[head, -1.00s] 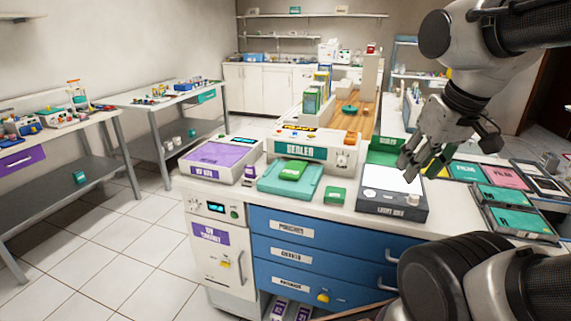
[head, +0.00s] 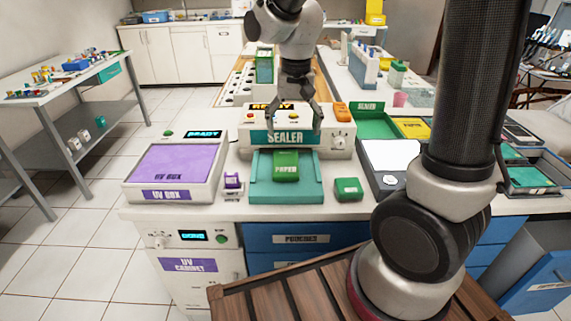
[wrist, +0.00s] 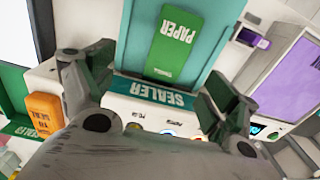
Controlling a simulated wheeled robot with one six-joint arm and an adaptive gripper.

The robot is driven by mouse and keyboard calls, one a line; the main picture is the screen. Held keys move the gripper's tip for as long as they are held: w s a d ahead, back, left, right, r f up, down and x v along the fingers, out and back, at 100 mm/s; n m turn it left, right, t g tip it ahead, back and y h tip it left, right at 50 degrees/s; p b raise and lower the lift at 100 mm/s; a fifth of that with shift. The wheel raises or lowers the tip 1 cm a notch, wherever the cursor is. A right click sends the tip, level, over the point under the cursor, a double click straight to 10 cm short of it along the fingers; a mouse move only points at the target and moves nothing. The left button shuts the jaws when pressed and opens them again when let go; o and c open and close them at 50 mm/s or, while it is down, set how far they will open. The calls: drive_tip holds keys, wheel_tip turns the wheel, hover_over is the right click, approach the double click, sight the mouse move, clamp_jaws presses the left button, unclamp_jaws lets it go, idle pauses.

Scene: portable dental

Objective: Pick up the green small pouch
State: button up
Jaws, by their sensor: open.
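A green pouch (head: 286,166) labelled PAPER lies on the teal tray (head: 312,194) in front of the sealer (head: 312,150). It also shows in the wrist view (wrist: 174,47), beyond my fingertips. A smaller green item (head: 348,189) sits on the counter just right of the tray; its label is too small to read. I cannot tell for certain which of the two is the small pouch. My gripper (head: 282,122) is open and empty in front of the sealer's face in the head view. In the wrist view its spread fingers (wrist: 150,82) frame the sealer label.
A purple-topped UV box (head: 172,165) and a small purple item (head: 232,181) stand left of the tray. A scale (head: 388,178) and a green bin (head: 372,124) are at right. Little counter is free.

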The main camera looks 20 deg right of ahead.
sight(286, 160)
drive_tip(key=shift+w+a+f, duration=0.3)
drive_tip(key=shift+a+f, duration=0.1)
drive_tip(key=shift+f, duration=0.1)
drive_tip(key=shift+w+a+f, duration=0.3)
drive_tip(key=shift+a+f, duration=0.05)
drive_tip(key=shift+f, duration=0.15)
wheel_tip(286, 160, down, 8)
drive_tip(key=shift+r, duration=0.15)
drive_tip(key=c, duration=1.2)
